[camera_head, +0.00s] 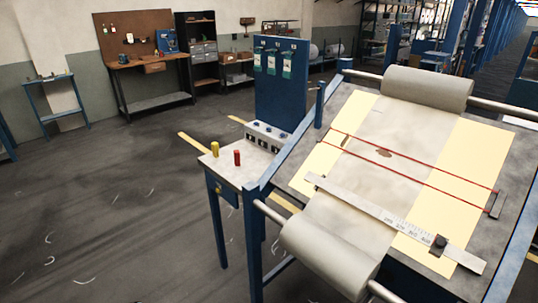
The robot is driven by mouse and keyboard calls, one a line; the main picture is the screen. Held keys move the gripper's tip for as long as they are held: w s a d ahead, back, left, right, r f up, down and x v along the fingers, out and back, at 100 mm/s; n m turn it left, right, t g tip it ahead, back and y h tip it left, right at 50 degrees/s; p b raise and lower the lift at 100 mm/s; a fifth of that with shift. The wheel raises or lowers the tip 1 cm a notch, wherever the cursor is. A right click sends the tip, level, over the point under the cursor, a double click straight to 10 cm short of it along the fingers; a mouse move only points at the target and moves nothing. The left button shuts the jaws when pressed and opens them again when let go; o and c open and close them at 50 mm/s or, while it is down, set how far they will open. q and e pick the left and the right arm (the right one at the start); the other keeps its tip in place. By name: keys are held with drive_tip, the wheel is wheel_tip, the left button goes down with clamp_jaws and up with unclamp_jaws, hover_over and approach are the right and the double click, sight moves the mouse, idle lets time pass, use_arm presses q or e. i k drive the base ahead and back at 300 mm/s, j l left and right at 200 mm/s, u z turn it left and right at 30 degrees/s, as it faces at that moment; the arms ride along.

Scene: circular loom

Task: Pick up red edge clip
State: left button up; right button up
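A small upright red piece (237,158) stands on the light top of a small side table (228,177). It is the only small separate red object I see, but at this size I cannot make out whether it has a clip shape. A similar yellow piece (214,149) stands just to its left and slightly farther back. The two are apart. Neither of my grippers is in the picture, and nothing is seen touching the red piece.
An inclined blue-framed table to the right carries cloth between two rolls (428,88), with red lines (415,165) across it and a ruler bar (395,220). A control box (267,136) and blue panel (281,85) stand behind the side table. Open floor (110,210) lies left.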

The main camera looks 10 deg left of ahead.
sight(236, 152)
drive_tip(key=i+j+z, duration=0.2)
drive_tip(key=j+z, duration=0.2)
drive_tip(key=j, duration=0.25)
drive_tip(key=i+j+z, duration=0.15)
drive_tip(key=j, duration=0.15)
drive_tip(key=i+j+z, duration=0.1)
drive_tip(key=j, duration=0.6)
drive_tip(key=i+j, duration=0.1)
drive_tip(key=j, duration=0.6)
drive_tip(key=i+j+z, duration=0.15)
drive_tip(key=j, duration=0.6)
drive_tip(key=k+l, duration=0.05)
